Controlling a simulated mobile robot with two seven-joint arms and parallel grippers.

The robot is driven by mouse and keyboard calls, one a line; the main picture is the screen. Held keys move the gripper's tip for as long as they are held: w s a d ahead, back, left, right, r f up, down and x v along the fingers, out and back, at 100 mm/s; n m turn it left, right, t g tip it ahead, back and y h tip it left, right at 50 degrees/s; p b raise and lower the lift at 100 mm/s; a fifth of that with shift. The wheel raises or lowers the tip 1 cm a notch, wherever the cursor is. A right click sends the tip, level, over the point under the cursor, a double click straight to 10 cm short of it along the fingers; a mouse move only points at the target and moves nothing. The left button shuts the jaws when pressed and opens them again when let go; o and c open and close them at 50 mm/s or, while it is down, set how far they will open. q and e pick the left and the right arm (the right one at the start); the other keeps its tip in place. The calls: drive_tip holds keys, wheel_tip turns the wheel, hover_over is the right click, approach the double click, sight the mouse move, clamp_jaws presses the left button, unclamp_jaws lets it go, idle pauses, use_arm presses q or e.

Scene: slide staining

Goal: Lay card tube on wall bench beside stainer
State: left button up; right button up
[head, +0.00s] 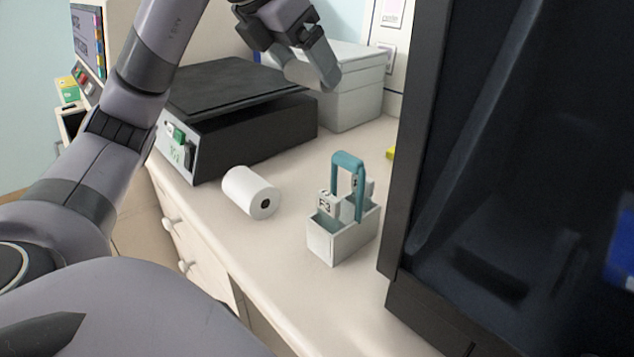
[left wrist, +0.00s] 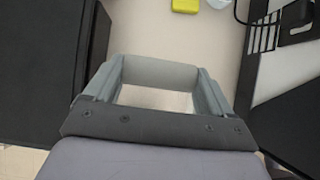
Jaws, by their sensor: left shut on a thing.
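My left gripper (head: 312,68) is at the top of the head view, above the bench and in front of a grey lidded box. It is shut on a pale grey tube-like thing, the card tube (left wrist: 160,73), which spans between its fingers in the left wrist view. The fingers partly hide the tube in the head view. The pale wall bench (head: 285,290) runs below, and the tube is apart from it. A large dark cabinet with a glossy front (head: 520,150) stands at the right; I cannot tell if it is the stainer. My right gripper is not in view.
A black flat-topped machine (head: 245,115) and the grey lidded box (head: 350,95) stand at the back. A yellow item (left wrist: 186,5) lies farther back. Bare bench shows between them.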

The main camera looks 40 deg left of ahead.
use_arm(q)
wheel_tip(320, 180, down, 12)
drive_tip(key=b, duration=0.4)
drive_tip(key=shift+f+b, duration=0.15)
drive_tip(key=shift+b, duration=0.15)
drive_tip(key=shift+f+b, duration=0.35)
drive_tip(key=shift+f, duration=0.6)
wheel_tip(320, 180, down, 3)
drive_tip(key=shift+b, duration=0.7)
drive_tip(key=shift+f, duration=0.2)
drive_tip(key=o, duration=0.9)
drive_tip(key=shift+r, duration=0.1)
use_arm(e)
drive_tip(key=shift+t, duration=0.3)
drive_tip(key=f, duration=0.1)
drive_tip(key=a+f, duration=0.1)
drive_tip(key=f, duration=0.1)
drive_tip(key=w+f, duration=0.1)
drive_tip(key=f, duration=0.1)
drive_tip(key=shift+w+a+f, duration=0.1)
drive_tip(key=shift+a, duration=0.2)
